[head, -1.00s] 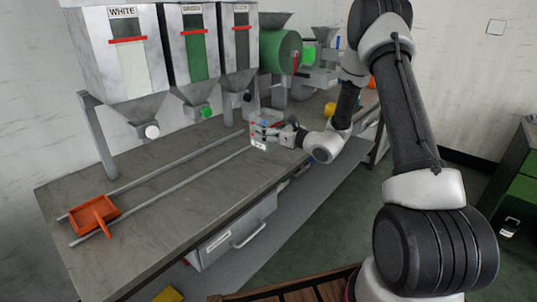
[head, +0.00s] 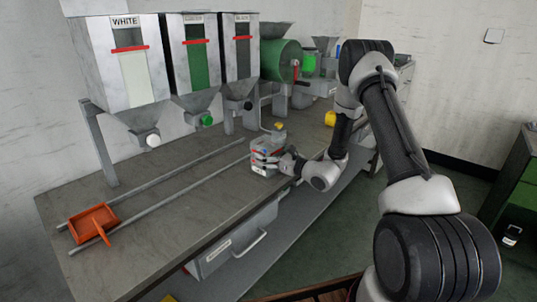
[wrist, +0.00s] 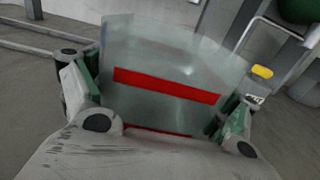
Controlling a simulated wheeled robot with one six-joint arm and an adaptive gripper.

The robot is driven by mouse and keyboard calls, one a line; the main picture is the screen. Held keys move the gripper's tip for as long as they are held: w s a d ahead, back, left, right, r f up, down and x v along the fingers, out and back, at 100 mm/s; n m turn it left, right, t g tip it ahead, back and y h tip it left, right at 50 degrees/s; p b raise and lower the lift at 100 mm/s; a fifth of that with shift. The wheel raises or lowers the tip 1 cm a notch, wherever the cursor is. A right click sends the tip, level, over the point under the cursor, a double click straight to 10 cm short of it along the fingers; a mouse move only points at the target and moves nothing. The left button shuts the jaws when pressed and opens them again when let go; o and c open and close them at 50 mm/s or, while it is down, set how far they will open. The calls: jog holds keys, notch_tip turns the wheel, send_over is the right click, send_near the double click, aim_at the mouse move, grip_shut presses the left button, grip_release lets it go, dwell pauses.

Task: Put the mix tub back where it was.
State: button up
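The mix tub (wrist: 165,75) is a translucent greenish box with a red band. It fills the middle of the wrist view, between the two green-padded fingers of my gripper (wrist: 165,112). Both fingers sit against its sides, so my gripper is shut on it. In the head view the tub (head: 266,151) is at my gripper (head: 280,160), over the bench top right of the rail ends. I cannot tell whether its bottom touches the bench.
An orange scoop-like tray (head: 92,222) sits on two rails (head: 165,183) along the bench (head: 135,255). White, green and black hoppers (head: 135,75) stand behind. A green drum with a crank (head: 283,62) is at the back. A yellow object (head: 330,118) lies to the right.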

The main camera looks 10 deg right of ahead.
jog(key=shift+r, duration=0.1)
dwell(0.3)
jog(key=shift+s+d, duration=0.2)
jog(key=shift+s, duration=0.05)
jog(key=v, duration=1.1)
jog(key=s+a+r+n+g+y, duration=0.4)
jog(key=s+a+r+n+g, duration=0.3)
jog(key=r, duration=0.3)
jog(key=s+a+r+n+g+h, duration=0.1)
jog(key=s+r+n+g, duration=0.2)
jog(key=s+n, duration=0.3)
jog(key=s+a+r+n+g+h, duration=0.1)
jog(key=s+a+r+n+g, duration=0.2)
jog(key=s, duration=0.6)
jog(key=s+d+r+n+g+h, duration=0.2)
jog(key=s+d+n+h, duration=0.45)
jog(key=s, duration=0.25)
jog(key=s+d+r+n+t+h, duration=0.3)
jog(key=d+r+n+h, duration=0.3)
jog(key=d, duration=0.6)
jog(key=shift+s+t, duration=0.2)
jog(key=shift+t, duration=0.7)
